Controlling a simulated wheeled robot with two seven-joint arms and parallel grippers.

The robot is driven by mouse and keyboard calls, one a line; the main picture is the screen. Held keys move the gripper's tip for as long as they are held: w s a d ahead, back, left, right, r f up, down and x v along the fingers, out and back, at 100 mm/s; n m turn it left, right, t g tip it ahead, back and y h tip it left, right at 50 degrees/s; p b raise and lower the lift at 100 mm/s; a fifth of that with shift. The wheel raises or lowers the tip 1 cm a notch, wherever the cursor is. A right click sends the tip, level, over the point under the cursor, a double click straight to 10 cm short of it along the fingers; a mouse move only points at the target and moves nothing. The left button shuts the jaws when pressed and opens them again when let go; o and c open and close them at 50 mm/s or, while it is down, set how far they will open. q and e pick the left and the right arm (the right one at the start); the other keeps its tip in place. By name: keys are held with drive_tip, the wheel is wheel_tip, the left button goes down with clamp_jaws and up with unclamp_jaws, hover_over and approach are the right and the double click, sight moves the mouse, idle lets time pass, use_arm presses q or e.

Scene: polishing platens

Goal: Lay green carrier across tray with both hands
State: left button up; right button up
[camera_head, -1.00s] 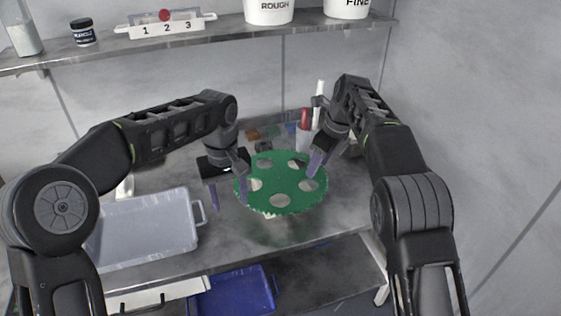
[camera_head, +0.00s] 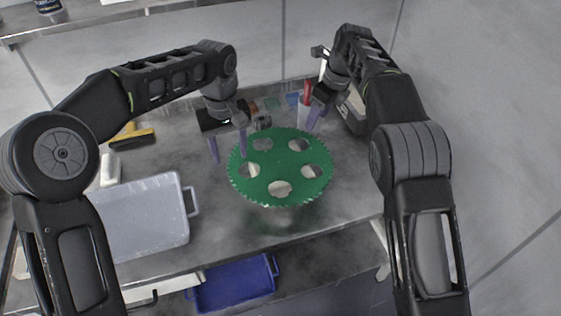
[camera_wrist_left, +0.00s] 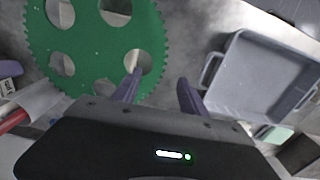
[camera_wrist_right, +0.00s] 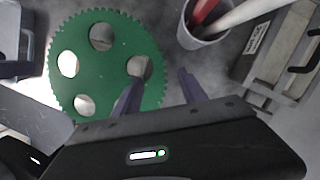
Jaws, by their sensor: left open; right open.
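The green carrier (camera_head: 281,172), a toothed disc with several round holes, lies at the middle of the bench. It also shows in the left wrist view (camera_wrist_left: 100,45) and the right wrist view (camera_wrist_right: 105,70). The grey tray (camera_head: 143,222) stands to its left, empty; the left wrist view shows it at right (camera_wrist_left: 262,75). My left gripper (camera_head: 228,148) is open at the carrier's far left edge. My right gripper (camera_head: 312,118) is open at the carrier's far right edge. In the wrist views a finger of each overlaps the carrier's rim; I cannot tell whether they touch it.
A cup with red and white markers (camera_wrist_right: 205,30) stands behind the carrier near my right gripper. A yellow-and-black brush (camera_head: 132,137) lies behind the tray. A blue bin (camera_head: 233,284) sits below the bench front. Bare bench lies between tray and carrier.

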sight(234, 176)
use_arm(q)
drive_tip(key=shift+f, duration=3.5)
use_arm(e)
drive_tip(key=shift+x, duration=3.5)
use_arm(q)
drive_tip(key=shift+c, duration=0.2)
use_arm(e)
drive_tip(key=shift+d, duration=0.1)
drive_tip(key=shift+c, duration=0.3)
use_arm(q)
clamp_jaws()
use_arm(e)
clamp_jaws()
